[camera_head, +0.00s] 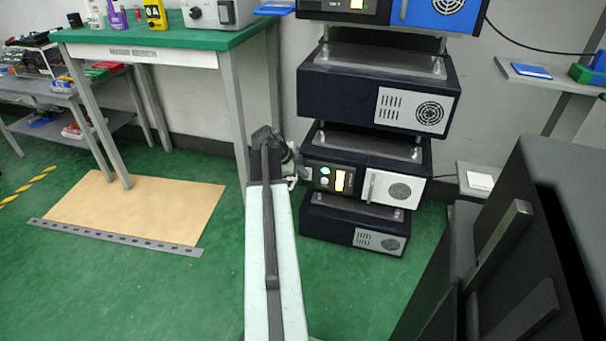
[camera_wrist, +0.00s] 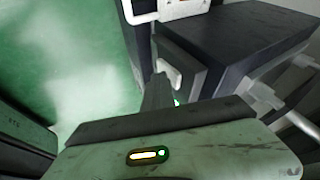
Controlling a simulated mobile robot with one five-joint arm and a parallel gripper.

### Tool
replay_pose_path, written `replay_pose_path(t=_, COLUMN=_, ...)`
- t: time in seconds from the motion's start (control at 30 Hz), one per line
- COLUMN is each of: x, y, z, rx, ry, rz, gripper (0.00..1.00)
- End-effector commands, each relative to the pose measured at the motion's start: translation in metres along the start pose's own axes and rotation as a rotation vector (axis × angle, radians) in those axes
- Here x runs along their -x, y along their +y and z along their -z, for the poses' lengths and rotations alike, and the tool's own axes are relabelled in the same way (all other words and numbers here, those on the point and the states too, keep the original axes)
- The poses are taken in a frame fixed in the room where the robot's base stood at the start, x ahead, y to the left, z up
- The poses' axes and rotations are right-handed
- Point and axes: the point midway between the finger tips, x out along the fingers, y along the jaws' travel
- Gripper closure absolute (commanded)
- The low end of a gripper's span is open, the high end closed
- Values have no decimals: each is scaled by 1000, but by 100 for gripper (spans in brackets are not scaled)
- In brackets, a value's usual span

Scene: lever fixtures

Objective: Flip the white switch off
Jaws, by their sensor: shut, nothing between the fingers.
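My gripper (camera_head: 299,174) is at the left edge of the control panel on a low dark unit in the stack. In the wrist view its dark fingers (camera_wrist: 158,92) are together and empty. A small pale tab (camera_wrist: 171,74), possibly the white switch, shows just beyond the fingertips against a dark block. I cannot tell whether it touches them or which way it is set. In the head view the panel has a green button, a white round knob (camera_head: 325,183) and a yellow-lit rocker (camera_head: 340,181). Part of the panel's left side is hidden by my gripper.
A white door with a vertical handle (camera_head: 369,186) is right of the panel. Other dark units (camera_head: 338,223) stand above and below. A green-topped workbench (camera_head: 150,38) is at left, with a tan mat (camera_head: 150,205) on the floor. A small shelf (camera_head: 483,181) is at right.

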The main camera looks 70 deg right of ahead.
Motion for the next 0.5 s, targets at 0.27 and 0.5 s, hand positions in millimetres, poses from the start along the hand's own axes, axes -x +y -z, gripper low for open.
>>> replay_pose_path(t=0.27, x=48, y=30, z=5, rx=4, ry=-2, rz=-3, gripper=100)
replay_pose_path(t=0.5, x=101, y=29, z=5, rx=1, ry=-2, rz=-6, gripper=100)
